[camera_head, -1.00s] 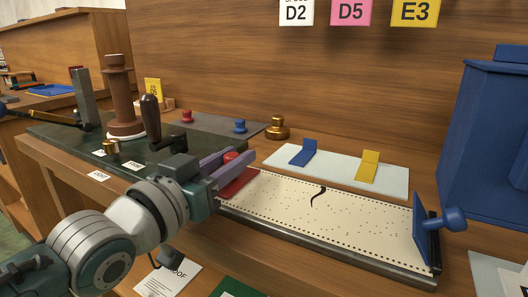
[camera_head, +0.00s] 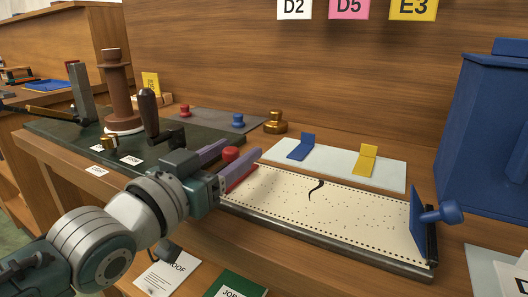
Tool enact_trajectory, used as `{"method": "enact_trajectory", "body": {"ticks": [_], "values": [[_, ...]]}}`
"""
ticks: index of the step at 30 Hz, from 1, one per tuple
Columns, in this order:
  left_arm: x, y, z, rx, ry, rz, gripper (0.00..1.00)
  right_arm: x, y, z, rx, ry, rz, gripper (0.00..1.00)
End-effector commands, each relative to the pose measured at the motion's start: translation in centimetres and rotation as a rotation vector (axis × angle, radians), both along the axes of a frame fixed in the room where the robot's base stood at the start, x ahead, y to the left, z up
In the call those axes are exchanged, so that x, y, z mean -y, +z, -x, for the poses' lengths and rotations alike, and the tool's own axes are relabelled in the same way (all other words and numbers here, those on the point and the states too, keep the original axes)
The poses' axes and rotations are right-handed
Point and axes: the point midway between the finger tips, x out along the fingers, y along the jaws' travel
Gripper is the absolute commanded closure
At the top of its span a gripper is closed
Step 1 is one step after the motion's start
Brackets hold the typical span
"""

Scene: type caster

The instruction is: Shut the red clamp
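The red clamp sits at the left end of a long cream perforated tray (camera_head: 330,213). Its red knob (camera_head: 231,154) stands up between the two purple fingers of my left gripper (camera_head: 243,150). Only a narrow strip of its red plate (camera_head: 240,179) shows beside the near finger, which hides the rest. I cannot tell the plate's exact angle. The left gripper's fingers are apart, one on each side of the knob; contact is not clear. My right gripper is not in view.
A blue clamp (camera_head: 420,222) stands upright at the tray's right end, its knob sticking out right. Behind lies a pale plate (camera_head: 333,166) with blue and yellow pieces. A dark board (camera_head: 75,133) with a brown spindle is at left; a blue cabinet (camera_head: 492,140) stands at right.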

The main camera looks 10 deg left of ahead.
Motion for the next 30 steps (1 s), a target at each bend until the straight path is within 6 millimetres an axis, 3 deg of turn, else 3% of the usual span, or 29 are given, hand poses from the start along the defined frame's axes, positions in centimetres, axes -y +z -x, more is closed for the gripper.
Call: {"method": "enact_trajectory", "body": {"ticks": [8, 21, 30], "values": [[-0.2, 0.0, 0.5, -0.002, 0.001, -0.001, 0.40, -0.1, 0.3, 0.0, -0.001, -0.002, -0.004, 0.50], [-2.7, 0.1, 7.5, -0.003, 0.000, -0.002, 0.40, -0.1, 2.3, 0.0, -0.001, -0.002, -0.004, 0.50], [-3.4, 0.0, 9.4, 0.000, 0.000, -0.001, 0.40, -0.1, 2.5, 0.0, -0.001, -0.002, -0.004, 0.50]]}}
